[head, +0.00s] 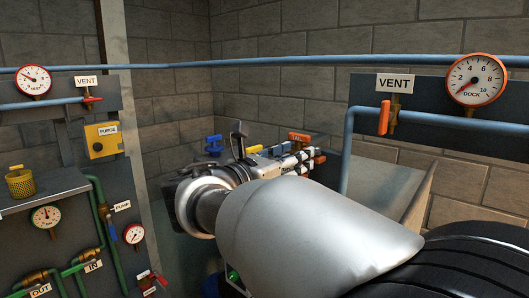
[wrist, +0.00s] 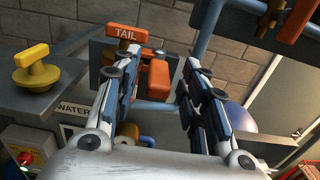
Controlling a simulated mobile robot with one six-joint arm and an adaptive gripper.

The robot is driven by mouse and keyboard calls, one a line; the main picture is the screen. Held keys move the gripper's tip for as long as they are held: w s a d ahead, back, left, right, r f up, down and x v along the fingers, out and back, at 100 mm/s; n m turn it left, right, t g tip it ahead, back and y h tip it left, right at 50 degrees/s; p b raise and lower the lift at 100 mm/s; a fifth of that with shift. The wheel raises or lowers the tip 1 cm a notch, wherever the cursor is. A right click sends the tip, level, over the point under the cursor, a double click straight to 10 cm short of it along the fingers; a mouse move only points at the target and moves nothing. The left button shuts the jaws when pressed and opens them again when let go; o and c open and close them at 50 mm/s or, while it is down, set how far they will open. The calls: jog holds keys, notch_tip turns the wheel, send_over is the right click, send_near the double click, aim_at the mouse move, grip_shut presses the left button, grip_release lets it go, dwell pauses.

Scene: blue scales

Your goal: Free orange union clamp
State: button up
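In the wrist view an orange block-shaped piece (wrist: 158,79), which looks like the union clamp, sits below the orange TAIL sign (wrist: 126,32) near a blue-grey pipe. My gripper (wrist: 167,64) points at it with its two fingers spread, one on each side. The left fingertip is close to the piece; I cannot tell whether it touches. A gap shows on the right. In the head view my gripper (head: 300,160) reaches toward the back corner, below the TAIL sign (head: 298,137). My forearm hides much of the area there.
A yellow knob (wrist: 36,70) stands left of the fingers in the wrist view. A blue pipe (wrist: 204,22) rises behind the fingers. An orange vent handle (head: 384,117) and the dock gauge (head: 475,79) are on the right. A green-piped panel (head: 60,205) stands at left.

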jog(key=shift+x, duration=1.45)
grip_shut()
